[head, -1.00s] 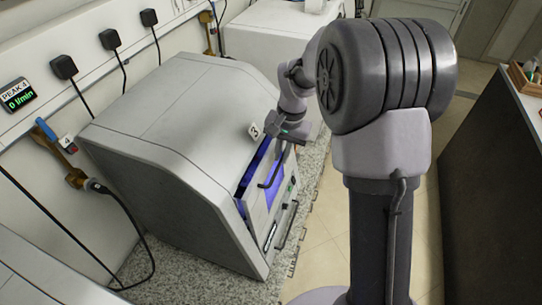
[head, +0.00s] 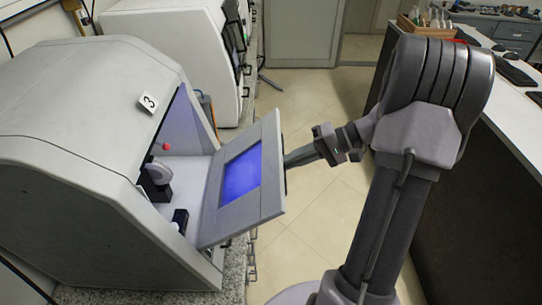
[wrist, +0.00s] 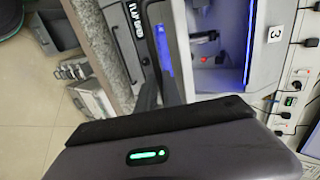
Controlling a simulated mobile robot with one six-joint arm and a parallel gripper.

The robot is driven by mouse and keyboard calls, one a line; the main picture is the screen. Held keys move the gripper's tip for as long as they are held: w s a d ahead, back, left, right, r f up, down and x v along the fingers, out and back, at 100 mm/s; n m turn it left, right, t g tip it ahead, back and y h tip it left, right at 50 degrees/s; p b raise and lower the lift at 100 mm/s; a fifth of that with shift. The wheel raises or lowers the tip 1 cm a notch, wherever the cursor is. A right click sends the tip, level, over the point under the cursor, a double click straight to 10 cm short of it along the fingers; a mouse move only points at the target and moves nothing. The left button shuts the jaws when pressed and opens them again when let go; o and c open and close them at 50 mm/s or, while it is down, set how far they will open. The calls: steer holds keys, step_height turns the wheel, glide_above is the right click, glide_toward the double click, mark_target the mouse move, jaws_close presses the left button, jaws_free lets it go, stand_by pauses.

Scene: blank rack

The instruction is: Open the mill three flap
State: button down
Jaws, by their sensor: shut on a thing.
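Mill three (head: 75,125) is the grey housing with the "3" label (head: 148,103) at the left of the head view. Its flap (head: 268,203), a grey panel with a blue-lit window, stands well open, tilted outward from the front. My gripper (head: 292,161) is at the flap's outer face, shut on the flap's handle, which is mostly hidden in the head view. In the wrist view my gripper's fingers (wrist: 160,94) reach to the flap (wrist: 135,40). The chamber shows a red knob (head: 166,146) and dark fittings.
Another pale machine (head: 180,55) stands behind mill three. A dark-sided counter (head: 470,180) with a white top runs along the right. The tiled floor (head: 315,110) between them is clear.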

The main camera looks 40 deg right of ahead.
steer(key=s+d+f+t+y+b, duration=0.1)
steer(key=d+f+b, duration=0.1)
steer(key=f, duration=0.4)
steer(key=s+d+f+t+y+b, duration=0.1)
steer(key=d+f+y+b, duration=0.1)
steer(key=f+b, duration=0.2)
steer(key=shift+s+f, duration=0.3)
steer(key=shift+f, duration=1.5)
steer(key=c, duration=1.8)
jaws_free()
steer(key=p+v, duration=0.1)
steer(key=v, duration=0.4)
steer(key=p+v, duration=0.1)
steer(key=v, duration=0.5)
steer(key=p+v, duration=0.1)
steer(key=v, duration=0.5)
steer(key=shift+s+d+f+p, duration=0.1)
steer(key=shift+d+f+p, duration=0.1)
steer(key=shift+f+p, duration=0.1)
